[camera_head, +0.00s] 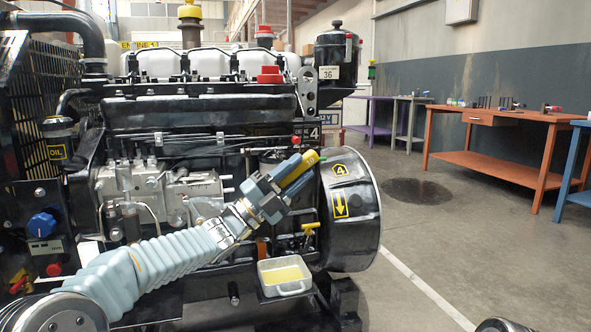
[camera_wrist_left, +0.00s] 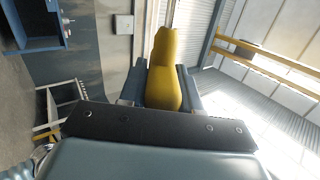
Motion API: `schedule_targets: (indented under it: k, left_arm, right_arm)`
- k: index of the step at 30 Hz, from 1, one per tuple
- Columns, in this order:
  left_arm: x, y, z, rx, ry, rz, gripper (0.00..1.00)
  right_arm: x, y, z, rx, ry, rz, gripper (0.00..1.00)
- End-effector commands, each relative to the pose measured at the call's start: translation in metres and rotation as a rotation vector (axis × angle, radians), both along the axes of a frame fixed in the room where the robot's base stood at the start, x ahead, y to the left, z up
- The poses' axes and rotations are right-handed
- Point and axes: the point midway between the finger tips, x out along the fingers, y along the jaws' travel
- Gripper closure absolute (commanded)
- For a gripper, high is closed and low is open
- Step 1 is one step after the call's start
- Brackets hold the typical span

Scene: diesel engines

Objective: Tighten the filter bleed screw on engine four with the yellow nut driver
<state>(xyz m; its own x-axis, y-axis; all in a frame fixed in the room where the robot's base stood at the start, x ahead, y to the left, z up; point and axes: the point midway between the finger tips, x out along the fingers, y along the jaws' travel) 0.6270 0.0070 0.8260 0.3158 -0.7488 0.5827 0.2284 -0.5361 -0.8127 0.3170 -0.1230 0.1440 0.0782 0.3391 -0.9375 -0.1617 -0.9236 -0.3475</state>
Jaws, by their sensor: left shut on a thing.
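My left gripper (camera_head: 287,178) is in front of the engine's right part, shut on the yellow nut driver (camera_head: 311,157). In the left wrist view the driver's yellow handle (camera_wrist_left: 163,70) sits between the two blue-grey fingers. The handle's rounded end points up and right in the head view. I cannot make out the driver's tip or the filter bleed screw. My right gripper is in neither view.
A black drum (camera_head: 352,210) marked 4 is right of the gripper. Orange (camera_head: 500,127) and purple benches stand behind. The floor to the right is largely free.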

Motion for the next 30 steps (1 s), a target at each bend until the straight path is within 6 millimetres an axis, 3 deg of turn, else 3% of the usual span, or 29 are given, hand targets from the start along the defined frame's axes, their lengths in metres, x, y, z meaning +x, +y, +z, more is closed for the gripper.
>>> schedule_targets:
  k: [12,30]
  left_arm:
    - [0.000,0.000,0.002,0.062,0.019,0.000,1.00]
    - [-0.012,-0.004,-0.001,0.061,0.018,0.000,1.00]
  right_arm:
    - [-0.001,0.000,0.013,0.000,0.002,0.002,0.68]
    - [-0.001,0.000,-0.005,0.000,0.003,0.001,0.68]
